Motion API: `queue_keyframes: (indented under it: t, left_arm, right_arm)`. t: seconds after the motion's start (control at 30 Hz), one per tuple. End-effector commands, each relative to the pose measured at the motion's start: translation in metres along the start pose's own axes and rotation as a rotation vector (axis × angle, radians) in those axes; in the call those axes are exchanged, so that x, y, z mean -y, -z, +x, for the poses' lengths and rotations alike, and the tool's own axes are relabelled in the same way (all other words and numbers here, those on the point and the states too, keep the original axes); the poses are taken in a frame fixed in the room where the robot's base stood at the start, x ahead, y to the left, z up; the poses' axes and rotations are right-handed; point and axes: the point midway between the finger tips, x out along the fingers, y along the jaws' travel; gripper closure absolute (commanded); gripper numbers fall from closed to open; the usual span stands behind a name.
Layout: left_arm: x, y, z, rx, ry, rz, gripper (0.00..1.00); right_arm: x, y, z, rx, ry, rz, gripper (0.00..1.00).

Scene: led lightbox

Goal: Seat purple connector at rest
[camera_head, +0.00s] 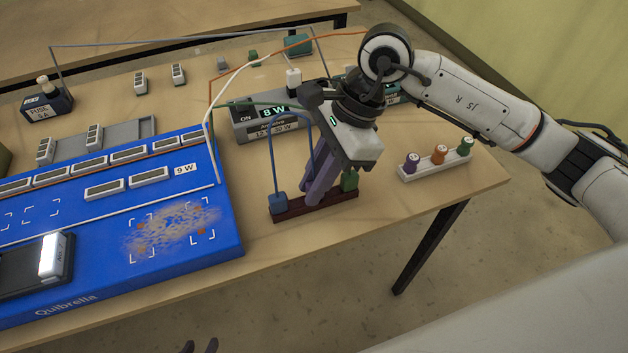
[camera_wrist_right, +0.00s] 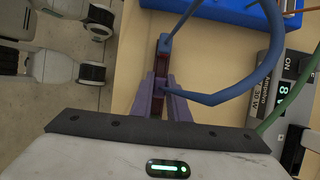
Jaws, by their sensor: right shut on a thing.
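My right gripper (camera_head: 316,190) reaches down over the middle of a dark red rest (camera_head: 322,203) near the table's front edge. Its purple fingers (camera_wrist_right: 168,98) are shut on the purple connector (camera_wrist_right: 163,85), which they almost wholly hide; whether its base touches the rest cannot be told. A blue cable (camera_wrist_right: 225,97) loops away from between the fingers. My left gripper (camera_head: 200,347) shows only dark fingertips, apart, at the bottom edge.
A grey power unit (camera_head: 242,128) reading 8 W stands behind the rest. A white holder (camera_head: 425,170) with purple, orange and green caps is to the right. A blue lightbox (camera_head: 100,285) fills the left. Cables arch overhead between them.

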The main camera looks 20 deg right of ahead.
Motion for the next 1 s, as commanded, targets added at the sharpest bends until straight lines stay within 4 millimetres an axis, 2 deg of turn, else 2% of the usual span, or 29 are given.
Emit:
queue_keyframes:
  t: [0.1,0.13,0.27,0.57,1.0]
  left_arm:
    - [0.0,-0.003,0.003,0.0,0.0,0.0,0.69]
    - [0.0,-0.003,0.003,0.0,0.0,0.0,0.69]
    - [0.0,-0.002,0.002,0.0,0.0,0.0,0.69]
    - [0.0,-0.001,0.002,0.0,-0.001,0.0,0.69]
    - [-0.002,0.011,-0.01,-0.001,-0.001,0.0,0.69]
  right_arm:
    - [0.0,0.002,0.004,0.0,0.0,0.0,1.0]
    - [0.0,0.001,0.003,0.0,0.0,0.0,0.84]
    - [0.0,0.001,0.002,0.0,0.0,0.0,0.63]
    - [0.0,0.001,0.001,0.0,0.001,0.0,0.63]
    - [0.0,0.0,-0.034,0.0,0.002,0.0,0.63]
